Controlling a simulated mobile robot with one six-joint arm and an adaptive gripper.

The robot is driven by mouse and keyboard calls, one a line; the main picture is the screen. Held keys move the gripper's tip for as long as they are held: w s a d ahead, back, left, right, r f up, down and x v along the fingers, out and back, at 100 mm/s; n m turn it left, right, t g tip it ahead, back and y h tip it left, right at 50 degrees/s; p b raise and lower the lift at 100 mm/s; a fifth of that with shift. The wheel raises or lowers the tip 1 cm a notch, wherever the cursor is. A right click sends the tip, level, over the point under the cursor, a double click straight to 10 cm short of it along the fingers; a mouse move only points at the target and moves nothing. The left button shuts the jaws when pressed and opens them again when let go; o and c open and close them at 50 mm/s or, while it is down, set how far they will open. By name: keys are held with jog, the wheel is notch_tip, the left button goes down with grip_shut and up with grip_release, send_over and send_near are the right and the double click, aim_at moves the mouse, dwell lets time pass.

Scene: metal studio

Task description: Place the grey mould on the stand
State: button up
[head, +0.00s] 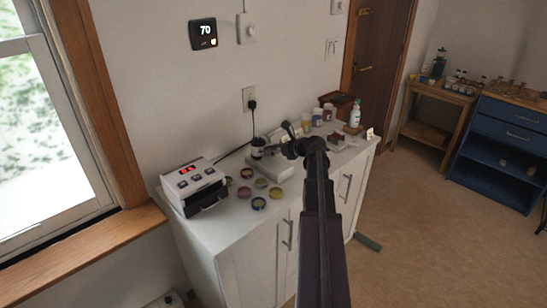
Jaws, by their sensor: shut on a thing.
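My gripper (272,149) reaches leftward from the end of my arm, over the white cabinet's top. It is shut on a small dark cylindrical piece (257,148), which looks like the grey mould, though it is too small to be sure. A low pale grey base (272,166), perhaps the stand, sits on the cabinet top just below my gripper. I cannot tell whether the held piece touches it. My wrist and arm hide part of the cabinet top to the right.
On the white cabinet (225,226), a box with a red display (194,184) stands at the left. Several small round coloured dishes (259,203) lie in front of the grey base. Jars (317,117) and a spray bottle (355,114) stand at the right. A cord runs to the wall outlet (249,98).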

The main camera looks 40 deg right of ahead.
jog(key=shift+w+d+f+b, duration=0.1)
jog(key=shift+w+f+b, duration=0.05)
jog(key=shift+f+b, duration=1.65)
jog(key=shift+f, duration=0.15)
jog(key=o, duration=0.8)
jog(key=shift+o, duration=0.2)
jog(key=shift+r, duration=0.2)
jog(key=shift+s+r, duration=0.1)
jog(key=shift+s, duration=0.1)
jog(key=p+v, duration=0.4)
jog(key=v, duration=0.7)
jog(key=shift+s+p, duration=0.25)
jog(key=shift+p, duration=0.1)
